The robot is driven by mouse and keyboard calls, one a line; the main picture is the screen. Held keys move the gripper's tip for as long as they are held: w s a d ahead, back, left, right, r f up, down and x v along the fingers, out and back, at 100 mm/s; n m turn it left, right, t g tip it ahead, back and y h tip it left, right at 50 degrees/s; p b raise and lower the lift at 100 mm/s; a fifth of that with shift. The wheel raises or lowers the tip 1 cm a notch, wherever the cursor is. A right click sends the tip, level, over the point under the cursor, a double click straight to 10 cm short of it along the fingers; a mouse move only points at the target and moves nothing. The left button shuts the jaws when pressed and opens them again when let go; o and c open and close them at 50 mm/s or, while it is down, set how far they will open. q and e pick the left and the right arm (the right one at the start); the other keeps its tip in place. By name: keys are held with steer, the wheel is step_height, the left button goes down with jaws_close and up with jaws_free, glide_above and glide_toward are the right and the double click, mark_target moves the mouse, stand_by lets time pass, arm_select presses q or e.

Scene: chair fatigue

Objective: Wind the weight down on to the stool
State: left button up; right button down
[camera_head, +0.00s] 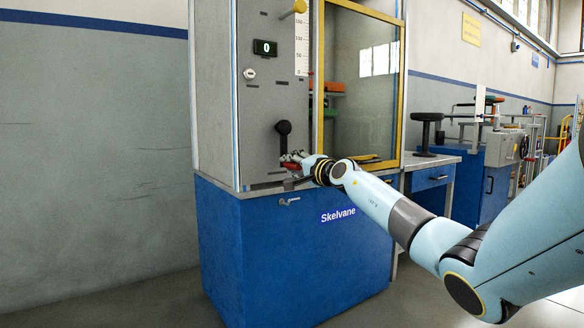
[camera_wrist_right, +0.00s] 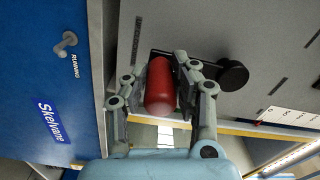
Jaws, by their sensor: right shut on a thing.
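The grey test machine (camera_head: 263,110) stands on a blue Skelvane cabinet (camera_head: 290,255). My right gripper (camera_head: 296,160) is at the lower front of its panel. In the right wrist view its fingers are shut on both sides of a red cylindrical handle (camera_wrist_right: 160,88). A dark thin arm and a round black knob (camera_wrist_right: 232,74) show beside the handle. A black lever (camera_head: 283,128) is above my gripper on the panel. The display (camera_head: 265,48) reads 0. The weight and the stool under it cannot be made out clearly; the frame and panel hide most of the bay. My left gripper is out of view.
A yellow-framed glass door (camera_head: 401,85) is right of the panel. A yellow knob (camera_head: 299,7) and a scale (camera_head: 302,45) are at the panel's top. A switch marked RUNNING (camera_wrist_right: 68,40) is on the cabinet front.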

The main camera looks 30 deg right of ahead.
steer(key=c, duration=1.1)
jaws_free()
steer(key=shift+d+f, duration=0.1)
steer(key=shift+o, duration=0.2)
steer(key=s, duration=1.2)
steer(key=shift+d, duration=0.15)
